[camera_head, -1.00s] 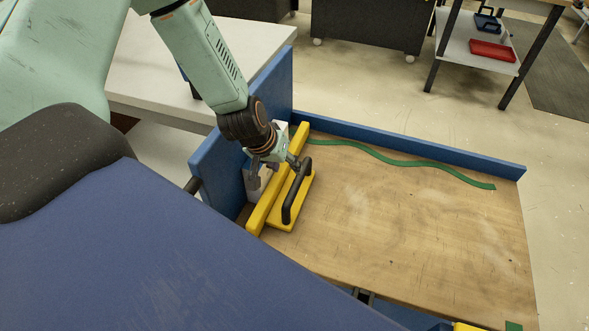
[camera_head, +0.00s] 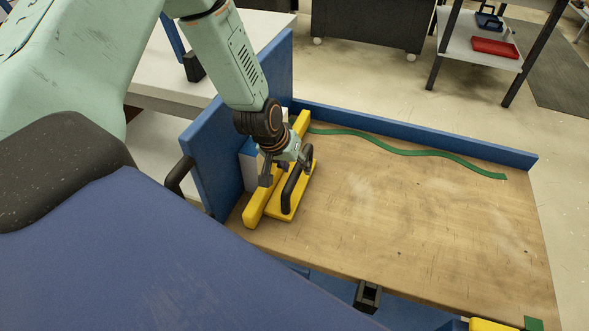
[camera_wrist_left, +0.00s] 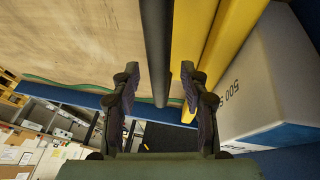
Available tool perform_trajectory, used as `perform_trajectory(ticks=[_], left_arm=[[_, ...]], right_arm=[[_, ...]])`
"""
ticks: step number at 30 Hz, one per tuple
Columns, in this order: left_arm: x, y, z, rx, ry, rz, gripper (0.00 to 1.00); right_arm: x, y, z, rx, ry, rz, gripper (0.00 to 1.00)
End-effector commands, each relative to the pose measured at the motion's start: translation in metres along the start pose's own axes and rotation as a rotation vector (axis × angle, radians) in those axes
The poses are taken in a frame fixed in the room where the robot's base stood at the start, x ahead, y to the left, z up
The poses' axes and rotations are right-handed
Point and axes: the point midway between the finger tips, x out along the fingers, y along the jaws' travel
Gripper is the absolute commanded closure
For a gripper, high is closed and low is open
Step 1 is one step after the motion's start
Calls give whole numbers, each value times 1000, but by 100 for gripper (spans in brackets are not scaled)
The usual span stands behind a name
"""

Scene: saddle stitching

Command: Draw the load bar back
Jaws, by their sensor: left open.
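The load bar is a long yellow bar (camera_head: 252,210) lying across the left end of the wooden deck (camera_head: 420,230). Against its right side sits a shorter yellow plate (camera_head: 286,212) with a black handle (camera_head: 292,188) on top. My left gripper (camera_head: 284,172) comes down over the far part of the handle. In the left wrist view the gripper (camera_wrist_left: 160,80) is open, and the dark handle (camera_wrist_left: 157,45) runs between its two fingers, with a visible gap on each side. The yellow bar (camera_wrist_left: 190,35) lies to its right. My right gripper is not in view.
A blue wall (camera_head: 205,165) stands left of the bar, and a low blue rail (camera_head: 420,140) edges the far side. A white box (camera_wrist_left: 270,75) with printed digits stands beside the bar. A wavy green strip (camera_head: 400,150) lies on the deck. The deck right of the handle is clear.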

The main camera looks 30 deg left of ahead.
Motion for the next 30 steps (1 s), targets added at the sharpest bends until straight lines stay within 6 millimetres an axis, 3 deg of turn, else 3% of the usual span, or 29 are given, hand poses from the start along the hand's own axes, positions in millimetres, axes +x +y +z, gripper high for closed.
perform_trajectory(ticks=[10,26,30], left_arm=[[2,0,-1,0,1,0,55],[2,0,-1,0,1,0,99],[2,0,-1,0,1,0,100]], right_arm=[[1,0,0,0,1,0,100],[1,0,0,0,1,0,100],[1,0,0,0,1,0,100]])
